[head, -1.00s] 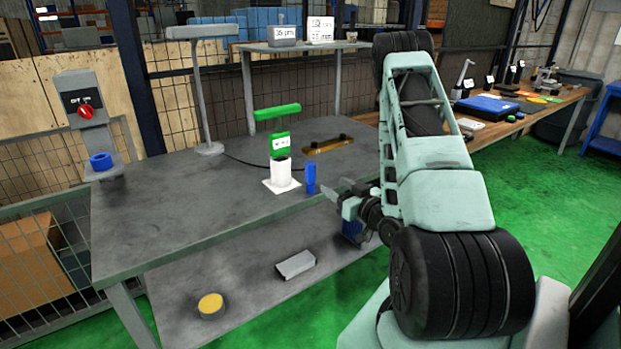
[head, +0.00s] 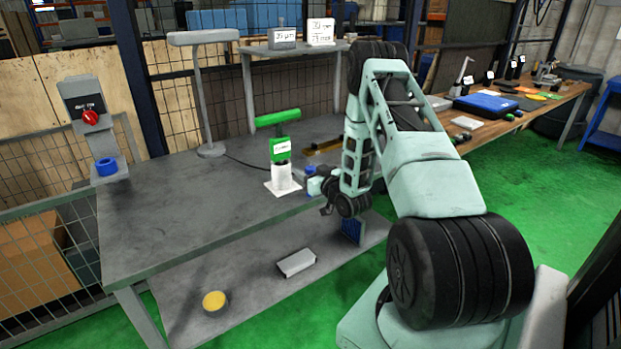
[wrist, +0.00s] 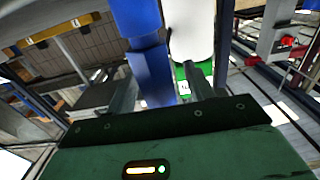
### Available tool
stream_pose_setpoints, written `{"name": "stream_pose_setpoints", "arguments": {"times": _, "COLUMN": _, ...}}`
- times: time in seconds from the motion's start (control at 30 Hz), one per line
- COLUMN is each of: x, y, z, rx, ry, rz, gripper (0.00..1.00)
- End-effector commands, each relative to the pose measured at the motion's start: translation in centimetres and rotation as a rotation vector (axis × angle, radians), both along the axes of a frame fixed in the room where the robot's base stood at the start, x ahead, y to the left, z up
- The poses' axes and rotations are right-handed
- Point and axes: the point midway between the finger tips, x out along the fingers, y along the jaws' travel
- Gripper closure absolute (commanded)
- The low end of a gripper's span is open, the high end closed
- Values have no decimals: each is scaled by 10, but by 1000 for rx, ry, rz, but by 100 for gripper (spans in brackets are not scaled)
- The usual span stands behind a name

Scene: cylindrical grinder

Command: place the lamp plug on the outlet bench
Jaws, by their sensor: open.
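A grey desk lamp (head: 203,38) stands at the back of the grey bench (head: 165,215), and its dark cord (head: 245,162) runs right behind the green-and-white stand (head: 281,178). I cannot surely pick out the lamp plug. A blue upright block (head: 310,171) beside the stand may be it, but no cord on it shows. My gripper (head: 318,188) is at this block by the bench's front edge, partly covering it. In the wrist view the blue block (wrist: 150,72) lies between the open fingers of my gripper (wrist: 160,85), with the white cylinder (wrist: 191,32) close beside it.
A lower shelf holds a yellow disc (head: 214,300) and a grey block (head: 296,263). A wooden bench (head: 540,110) with several items is at the right. The left bench top is clear.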

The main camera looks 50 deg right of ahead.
Motion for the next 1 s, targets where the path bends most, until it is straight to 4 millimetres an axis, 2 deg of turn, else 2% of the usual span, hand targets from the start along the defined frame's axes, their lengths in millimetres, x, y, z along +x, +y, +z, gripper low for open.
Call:
{"name": "stream_pose_setpoints", "arguments": {"times": 0.1, "x": 8, "y": -2, "z": 0, "rx": 0, "ry": 1, "rz": 0, "gripper": 47}}
{"name": "stream_pose_setpoints", "arguments": {"times": 0.3, "x": 8, "y": -2, "z": -1, "rx": 0, "ry": 2, "rz": 0, "gripper": 47}}
{"name": "stream_pose_setpoints", "arguments": {"times": 0.33, "x": 8, "y": -2, "z": -1, "rx": 0, "ry": 1, "rz": 0, "gripper": 50}}
{"name": "stream_pose_setpoints", "arguments": {"times": 0.5, "x": 8, "y": -2, "z": -1, "rx": 0, "ry": 1, "rz": 0, "gripper": 97}}
{"name": "stream_pose_setpoints", "arguments": {"times": 0.83, "x": 8, "y": -2, "z": 1, "rx": 0, "ry": 0, "rz": 0, "gripper": 100}}
{"name": "stream_pose_setpoints", "arguments": {"times": 1.0, "x": 9, "y": -2, "z": 11, "rx": -2, "ry": -1, "rz": 0, "gripper": 100}}
